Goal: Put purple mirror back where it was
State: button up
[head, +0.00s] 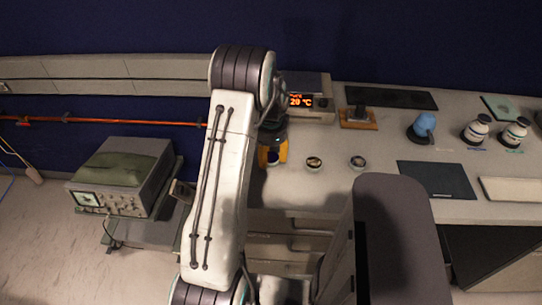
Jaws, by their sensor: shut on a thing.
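My gripper (273,153) is over the left end of the bench top, with its yellow-orange fingers partly behind my arm. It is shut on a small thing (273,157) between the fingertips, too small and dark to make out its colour. I cannot tell whether that thing touches the bench. Two small round pieces, one nearer (314,162) and one farther right (357,162), sit on the bench to the right of the gripper. No purple shows clearly on either, so I cannot tell which thing is the purple mirror.
A device with a red "20 °C" display (303,102) stands behind the gripper. An oscilloscope (120,180) stands at left. Bare bench shows around the round pieces.

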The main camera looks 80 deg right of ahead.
jog(key=o, duration=1.1)
jog(key=shift+f, duration=0.1)
jog(key=shift+o, duration=0.2)
